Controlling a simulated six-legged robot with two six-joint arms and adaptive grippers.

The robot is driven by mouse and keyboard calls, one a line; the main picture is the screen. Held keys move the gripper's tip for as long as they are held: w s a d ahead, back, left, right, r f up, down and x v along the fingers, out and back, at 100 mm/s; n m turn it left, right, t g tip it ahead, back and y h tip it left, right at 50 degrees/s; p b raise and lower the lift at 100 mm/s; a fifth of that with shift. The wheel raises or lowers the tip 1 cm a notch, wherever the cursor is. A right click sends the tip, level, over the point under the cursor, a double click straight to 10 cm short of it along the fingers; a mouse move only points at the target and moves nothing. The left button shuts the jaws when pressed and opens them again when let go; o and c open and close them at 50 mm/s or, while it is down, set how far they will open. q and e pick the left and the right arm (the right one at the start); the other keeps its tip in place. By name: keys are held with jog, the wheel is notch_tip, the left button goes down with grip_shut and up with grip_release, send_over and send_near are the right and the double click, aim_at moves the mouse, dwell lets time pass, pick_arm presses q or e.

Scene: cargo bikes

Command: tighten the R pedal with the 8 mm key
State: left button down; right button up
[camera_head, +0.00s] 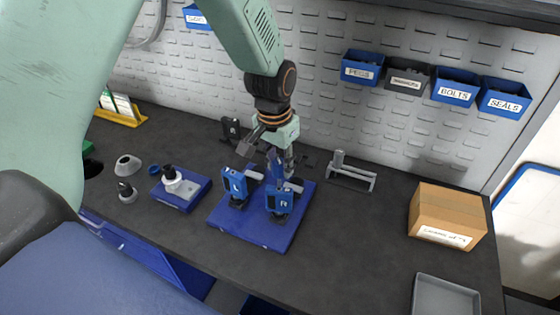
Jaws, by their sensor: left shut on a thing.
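The blue R pedal (279,201) stands upright on a blue fixture plate (255,236) in the middle of the bench. The blue L pedal (235,187) stands to its left on the same plate. My left gripper (284,160) points down from above, over the back of the plate, just behind the R pedal. It is shut on a thin grey thing that looks like the 8 mm key, mostly hidden by the fingers. I cannot tell whether this touches the R pedal. My right gripper is not in view.
A blue block with a white-and-black part (180,188) lies left of the plate. A grey stand (352,172) is behind on the right. A cardboard box (447,216) and grey tray (445,296) are at the right. Labelled bins (455,87) hang behind. Bench between is clear.

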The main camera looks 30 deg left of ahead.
pick_arm(q)
jog(key=shift+s+d+f, duration=0.1)
jog(key=shift+s+f, duration=0.05)
jog(key=shift+f, duration=0.1)
dwell(0.3)
dwell(0.4)
jog(key=c, duration=1.6)
grip_release()
grip_shut()
